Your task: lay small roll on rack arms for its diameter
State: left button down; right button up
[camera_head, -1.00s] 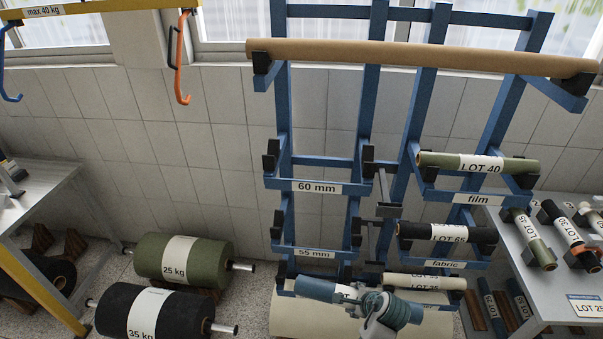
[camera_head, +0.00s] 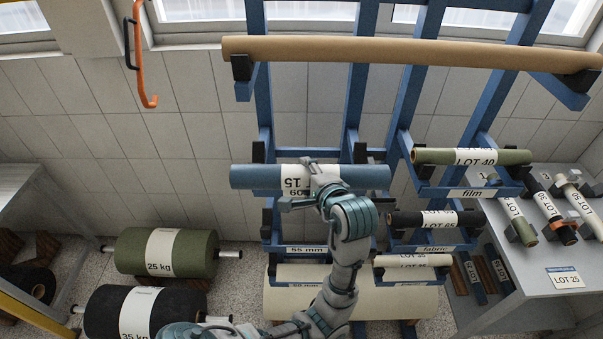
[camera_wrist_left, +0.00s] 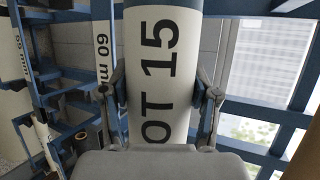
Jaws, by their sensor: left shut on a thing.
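The small blue roll (camera_head: 260,177) has a white label reading LOT 15, which fills the left wrist view (camera_wrist_left: 160,75). My left gripper (camera_head: 318,182) is shut around the roll's middle. The roll lies level in the head view, in front of the rack's left 60 mm arms, and covers most of their sign. Whether it touches those arms cannot be told. The 60 mm sign (camera_wrist_left: 102,45) also shows at the left of the wrist view. The 55 mm sign (camera_head: 305,250) is below. My right gripper is not in view.
A long brown roll (camera_head: 400,50) lies across the rack's top arms. Rolls occupy the film arms (camera_head: 468,193) and fabric arms (camera_head: 432,248) on the right. A side table (camera_head: 530,280) holds several small rolls.

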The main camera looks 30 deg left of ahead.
pick_arm(q)
jog(key=shift+w+d+r, duration=0.1)
jog(key=shift+w+r, duration=0.1)
jog(key=shift+w, duration=0.5)
jog(key=w+a, duration=0.7)
jog(key=w, duration=0.5)
jog(key=shift+s+a+f+b, duration=0.15)
jog(key=shift+f+b, duration=0.15)
jog(key=shift+f, duration=1.05)
jog(key=shift+s+f+b, duration=0.1)
jog(key=shift+f+b, duration=0.15)
jog(key=shift+f, duration=1.05)
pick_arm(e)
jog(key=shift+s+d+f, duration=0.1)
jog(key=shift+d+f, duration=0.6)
